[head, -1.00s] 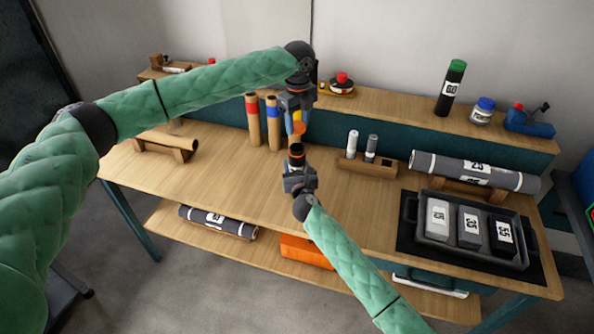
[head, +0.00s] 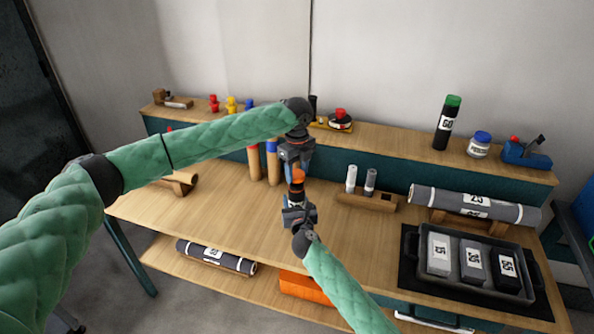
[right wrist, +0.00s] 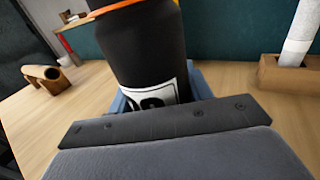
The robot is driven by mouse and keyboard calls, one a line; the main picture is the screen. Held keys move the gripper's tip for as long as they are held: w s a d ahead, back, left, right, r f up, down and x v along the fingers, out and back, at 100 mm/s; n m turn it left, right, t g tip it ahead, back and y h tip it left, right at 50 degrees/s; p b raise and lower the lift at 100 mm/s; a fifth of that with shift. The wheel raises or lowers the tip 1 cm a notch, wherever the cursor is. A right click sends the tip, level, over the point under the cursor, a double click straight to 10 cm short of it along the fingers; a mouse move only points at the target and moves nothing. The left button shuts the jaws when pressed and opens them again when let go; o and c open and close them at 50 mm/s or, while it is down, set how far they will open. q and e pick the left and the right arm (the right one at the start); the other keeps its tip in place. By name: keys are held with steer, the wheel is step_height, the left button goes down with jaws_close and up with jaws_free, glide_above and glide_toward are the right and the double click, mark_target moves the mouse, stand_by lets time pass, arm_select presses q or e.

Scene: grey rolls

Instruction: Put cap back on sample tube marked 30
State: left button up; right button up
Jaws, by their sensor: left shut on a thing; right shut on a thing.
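My left gripper (head: 297,166) points down and is shut on an orange cap (head: 298,176). My right gripper (head: 298,208) is shut on a black sample tube (head: 297,197) and holds it upright above the bench. The cap is right over the tube's top; I cannot tell whether it touches or sits on it. In the right wrist view the tube (right wrist: 142,45) has an orange band near the top edge. Its white label (right wrist: 155,97) is partly hidden by my gripper, so the number cannot be read.
A wooden rack (head: 352,202) with two small tubes stands right of my grippers. A tray (head: 470,282) with several marked blocks and a long roll (head: 475,205) lie farther right. Upright rolls (head: 272,163) stand behind at left. A shelf (head: 400,140) runs along the back.

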mark_target(296, 192)
arm_select(q)
steer(key=shift+f, duration=0.85)
steer(key=shift+f, duration=0.6)
steer(key=m, duration=0.8)
steer(key=shift+a, duration=0.1)
steer(key=m, duration=0.4)
steer(key=shift+a, duration=0.1)
steer(key=m, duration=0.5)
steer(key=shift+w+a, duration=0.1)
steer(key=o, duration=0.9)
steer(key=shift+o, duration=0.2)
